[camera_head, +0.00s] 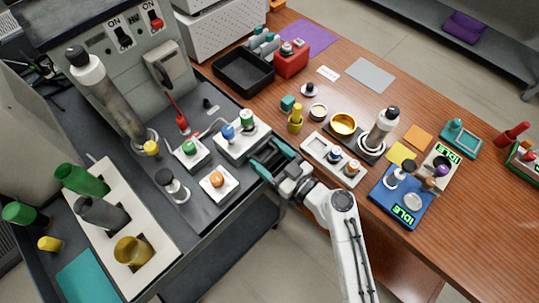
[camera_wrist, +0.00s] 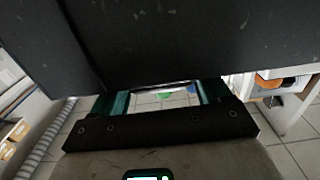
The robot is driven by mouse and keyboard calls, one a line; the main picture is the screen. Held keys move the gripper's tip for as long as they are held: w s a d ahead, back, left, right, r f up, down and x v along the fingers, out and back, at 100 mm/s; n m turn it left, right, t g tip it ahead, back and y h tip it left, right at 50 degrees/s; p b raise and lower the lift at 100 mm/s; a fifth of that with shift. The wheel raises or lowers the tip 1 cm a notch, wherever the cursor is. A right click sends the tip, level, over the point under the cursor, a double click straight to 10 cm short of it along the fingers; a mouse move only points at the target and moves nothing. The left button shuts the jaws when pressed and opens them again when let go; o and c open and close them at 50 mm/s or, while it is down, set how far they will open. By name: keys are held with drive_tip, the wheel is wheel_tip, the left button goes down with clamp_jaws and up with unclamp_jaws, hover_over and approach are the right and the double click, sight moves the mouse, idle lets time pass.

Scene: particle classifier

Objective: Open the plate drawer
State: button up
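I cannot pick out the plate drawer with certainty. The dark machine platform (camera_head: 213,196) is on the left in the head view, with its right edge by my gripper. My gripper (camera_head: 268,157) has its teal fingers spread apart at that edge, close to the small white panel with blue and green knobs (camera_head: 242,136). In the wrist view a large dark panel (camera_wrist: 190,40) fills the top, close to my gripper (camera_wrist: 166,98). The fingers stand wide apart, with a thin bright strip and pale tiles between them. Whether they touch the panel is hidden.
The wooden table (camera_head: 460,235) lies right of the platform. It holds a white tray with knobs (camera_head: 322,152), a blue device (camera_head: 396,200), a gold dish (camera_head: 343,124) and a black bin (camera_head: 243,72). A white rack with cylinders (camera_head: 105,245) stands at the left.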

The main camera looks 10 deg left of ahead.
drive_tip(key=c, duration=0.8)
drive_tip(key=b+v, duration=0.4)
drive_tip(key=v, duration=0.5)
drive_tip(key=shift+s, duration=0.15)
drive_tip(key=o, duration=1.2)
drive_tip(key=shift+c, duration=0.2)
